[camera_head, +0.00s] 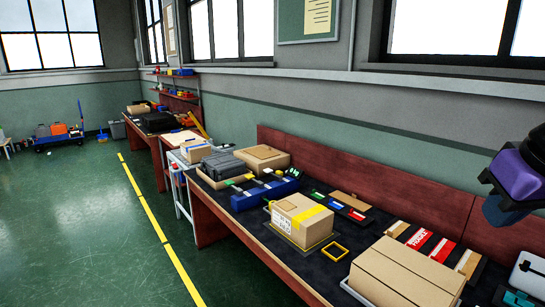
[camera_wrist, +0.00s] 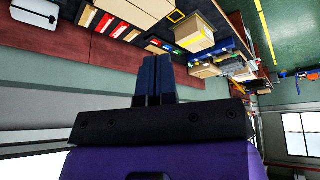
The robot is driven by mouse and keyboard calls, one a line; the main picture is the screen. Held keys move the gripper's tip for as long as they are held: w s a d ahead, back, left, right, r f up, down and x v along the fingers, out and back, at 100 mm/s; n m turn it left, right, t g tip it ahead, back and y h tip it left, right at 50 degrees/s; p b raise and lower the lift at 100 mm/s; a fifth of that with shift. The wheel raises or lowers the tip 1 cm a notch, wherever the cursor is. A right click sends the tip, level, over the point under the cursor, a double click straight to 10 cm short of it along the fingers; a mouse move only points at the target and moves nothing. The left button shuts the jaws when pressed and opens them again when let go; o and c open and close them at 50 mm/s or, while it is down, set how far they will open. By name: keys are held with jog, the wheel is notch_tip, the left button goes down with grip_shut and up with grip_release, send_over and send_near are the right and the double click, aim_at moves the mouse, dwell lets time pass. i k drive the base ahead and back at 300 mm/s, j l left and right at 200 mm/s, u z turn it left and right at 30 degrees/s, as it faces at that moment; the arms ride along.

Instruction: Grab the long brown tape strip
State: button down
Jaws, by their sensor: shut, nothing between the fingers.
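I cannot tell for sure which piece is the long brown tape strip. Narrow brown pieces lie among red and white labels on the workbench: one at the left end of the row (camera_head: 396,229) and one at the right end (camera_head: 466,263). Another flat brown piece (camera_head: 350,201) lies farther back by the small coloured items. The wrist view shows the bench upside down, with a small brown piece (camera_wrist: 87,16) beside the red labels. My gripper (camera_wrist: 157,60) has its dark fingers together and empty, apart from all of these. Part of my purple arm shows at the head view's right edge.
A large cardboard box (camera_head: 405,275) stands in front of the label row. A taped box (camera_head: 302,220), a yellow square frame (camera_head: 335,251) and a blue toolbox (camera_head: 265,193) are farther left. A wooden backboard (camera_head: 325,170) runs behind the bench. The green floor is open at left.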

aim_at(469, 260)
jog(key=z, duration=0.4)
jog(key=i+j+z, duration=0.15)
jog(key=z, duration=0.3)
jog(key=i+j+z, duration=0.1)
jog(key=z, duration=0.35)
jog(key=j+z, duration=0.45)
jog(key=i+j, duration=0.1)
jog(key=j, duration=0.25)
jog(key=i+j, duration=0.1)
jog(key=j, duration=0.2)
jog(key=i+j, duration=0.1)
jog(key=j, duration=0.25)
